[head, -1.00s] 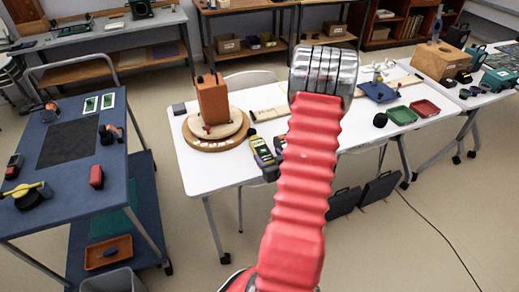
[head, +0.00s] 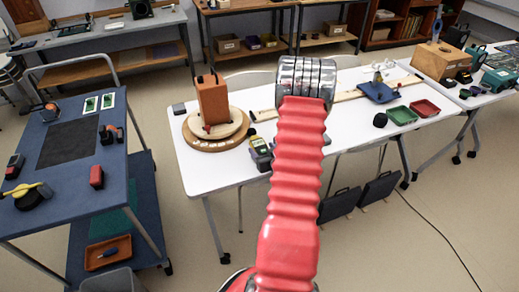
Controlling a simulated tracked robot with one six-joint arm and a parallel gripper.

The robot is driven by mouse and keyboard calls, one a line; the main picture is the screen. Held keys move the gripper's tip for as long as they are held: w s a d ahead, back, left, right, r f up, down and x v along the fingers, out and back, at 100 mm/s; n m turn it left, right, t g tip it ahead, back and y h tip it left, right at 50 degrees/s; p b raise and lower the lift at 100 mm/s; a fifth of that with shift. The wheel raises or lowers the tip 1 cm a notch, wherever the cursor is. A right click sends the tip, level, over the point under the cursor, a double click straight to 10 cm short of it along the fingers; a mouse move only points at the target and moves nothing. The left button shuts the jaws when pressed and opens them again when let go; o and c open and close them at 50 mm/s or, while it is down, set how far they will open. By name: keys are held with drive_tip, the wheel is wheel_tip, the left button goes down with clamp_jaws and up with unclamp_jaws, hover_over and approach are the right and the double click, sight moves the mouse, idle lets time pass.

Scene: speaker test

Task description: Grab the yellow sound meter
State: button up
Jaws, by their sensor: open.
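A yellow and dark handheld device, apparently the sound meter (head: 260,153), lies near the front edge of the white table, just right of the round wooden stand. Its right side is close to my red arm in the picture. My arm rises from the bottom centre and ends in a ringed silver section in front of the table. My gripper's fingers do not show; they are hidden beyond that section. The meter lies below and left of the silver section in the picture. Part of the table beside the meter is hidden behind my arm.
An orange-brown box stands on the round wooden stand (head: 208,146). A blue cart (head: 60,205) stands left, with open floor between.

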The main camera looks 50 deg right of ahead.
sight(261, 147)
drive_tip(key=shift+x, duration=1.15)
drive_tip(key=c, duration=1)
drive_tip(key=shift+r, duration=0.25)
drive_tip(key=shift+r, duration=4.8)
